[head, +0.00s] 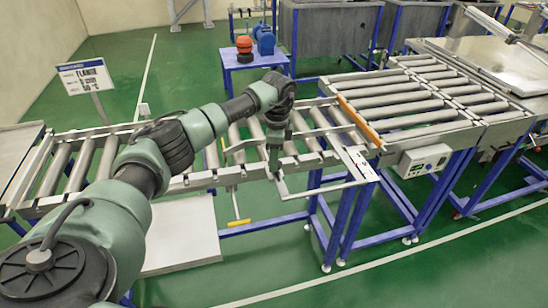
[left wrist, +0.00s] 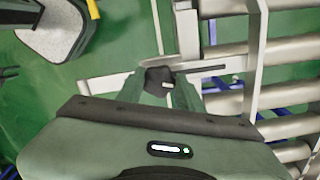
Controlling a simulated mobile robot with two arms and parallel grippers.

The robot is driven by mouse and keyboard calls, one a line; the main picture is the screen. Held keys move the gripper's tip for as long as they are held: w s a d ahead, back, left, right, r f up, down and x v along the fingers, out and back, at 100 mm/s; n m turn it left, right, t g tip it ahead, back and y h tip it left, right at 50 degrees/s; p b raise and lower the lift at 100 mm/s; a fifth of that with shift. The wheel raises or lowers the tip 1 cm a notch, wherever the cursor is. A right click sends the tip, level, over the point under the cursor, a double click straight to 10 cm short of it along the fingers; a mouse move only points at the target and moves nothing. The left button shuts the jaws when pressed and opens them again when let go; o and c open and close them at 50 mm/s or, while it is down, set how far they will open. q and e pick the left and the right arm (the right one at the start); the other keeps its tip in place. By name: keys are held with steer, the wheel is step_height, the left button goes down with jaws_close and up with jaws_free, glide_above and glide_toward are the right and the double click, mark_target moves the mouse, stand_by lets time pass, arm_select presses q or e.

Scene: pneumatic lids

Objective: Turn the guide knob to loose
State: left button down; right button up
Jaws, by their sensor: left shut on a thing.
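The guide knob (left wrist: 159,76) is a small black knob with a pale mark, on the metal guide frame at the conveyor's near edge. My left gripper (head: 274,172) points down at that edge in the head view and hides the knob there. In the left wrist view, my left gripper (left wrist: 161,88) has its two green fingers on either side of the knob, shut on it. A dark thin bar lies just right of the knob. I cannot read the knob's setting. My right gripper is not in view.
The roller conveyor (head: 90,160) runs across the middle, with an orange strip (head: 358,120) before the wider roller section. A control box (head: 425,160) hangs on its near side. A blue table (head: 249,64) with orange and blue parts stands behind.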

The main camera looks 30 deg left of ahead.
arm_select(q)
steer(key=shift+w+a+r, duration=0.1)
steer(key=shift+r, duration=0.05)
stand_by(0.3)
steer(key=c, duration=1)
jaws_free()
steer(key=shift+c, duration=0.2)
steer(key=shift+o, duration=0.6)
step_height(320, 180, up, 6)
steer(key=shift+w+r+b, duration=0.1)
steer(key=shift+r+b, duration=0.15)
steer(key=shift+b, duration=0.95)
steer(key=shift+d+r, duration=0.2)
steer(key=shift+r, duration=0.4)
